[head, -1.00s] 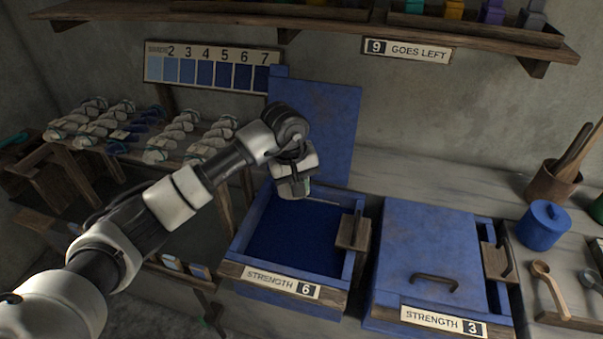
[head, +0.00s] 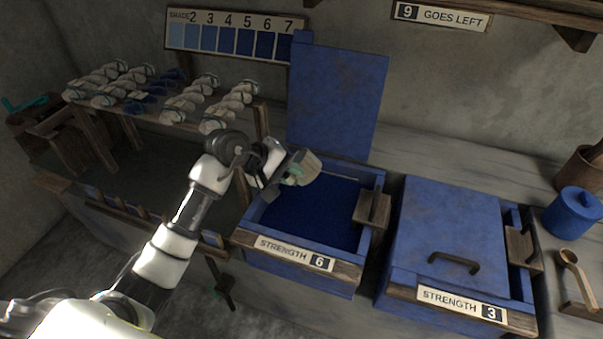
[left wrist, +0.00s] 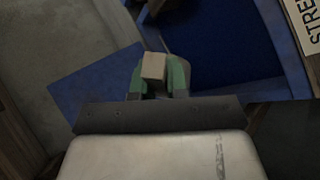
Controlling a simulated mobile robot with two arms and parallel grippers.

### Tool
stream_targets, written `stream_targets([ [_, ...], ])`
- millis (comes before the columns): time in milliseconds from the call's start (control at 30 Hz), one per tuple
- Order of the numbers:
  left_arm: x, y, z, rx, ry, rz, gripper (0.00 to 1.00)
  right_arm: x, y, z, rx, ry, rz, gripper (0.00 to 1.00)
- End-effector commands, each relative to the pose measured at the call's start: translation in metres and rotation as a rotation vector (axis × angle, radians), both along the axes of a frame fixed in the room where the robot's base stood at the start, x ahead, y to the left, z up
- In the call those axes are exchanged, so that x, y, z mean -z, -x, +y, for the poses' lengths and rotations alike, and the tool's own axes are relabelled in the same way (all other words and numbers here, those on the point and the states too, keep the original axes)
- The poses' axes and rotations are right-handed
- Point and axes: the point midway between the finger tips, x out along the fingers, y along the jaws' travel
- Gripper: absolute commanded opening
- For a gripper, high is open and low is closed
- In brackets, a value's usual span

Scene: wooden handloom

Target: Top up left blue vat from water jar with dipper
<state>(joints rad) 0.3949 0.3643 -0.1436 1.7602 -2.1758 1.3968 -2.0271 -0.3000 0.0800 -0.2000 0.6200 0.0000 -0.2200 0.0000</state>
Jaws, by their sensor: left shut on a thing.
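The left blue vat (head: 262,232) stands open, with dark blue liquid inside and a label reading strength 6. Its blue lid (head: 336,100) stands upright behind it. My left gripper (head: 302,168) is tilted over the vat's back left part. In the left wrist view its green fingers are shut on a tan block-like end with a thin rod beyond, probably the handle of the dipper (left wrist: 153,66). I see no water jar that I can identify. My right gripper is not in view.
The right vat (head: 450,225), labelled strength 3, is covered by its lid. A blue lidded pot (head: 572,214) and a wooden ladle (head: 571,260) are at the far right. A rack of skeins (head: 160,95) stands at the left, below a shade board (head: 228,40).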

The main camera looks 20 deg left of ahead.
Motion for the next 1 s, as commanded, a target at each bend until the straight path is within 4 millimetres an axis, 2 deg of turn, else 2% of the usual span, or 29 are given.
stream_targets([
  [33,0.009,0.001,0.002,-0.012,0.026,-0.013,0.0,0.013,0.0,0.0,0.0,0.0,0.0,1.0],
  [100,0.013,0.003,0.003,-0.024,0.055,-0.027,0.0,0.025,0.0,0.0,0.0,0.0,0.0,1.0],
  [600,0.03,0.012,0.008,-0.111,0.28,-0.122,0.0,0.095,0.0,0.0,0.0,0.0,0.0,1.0],
  [1000,0.032,0.016,0.011,-0.146,0.37,-0.159,0.0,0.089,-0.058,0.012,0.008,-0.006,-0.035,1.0],
])
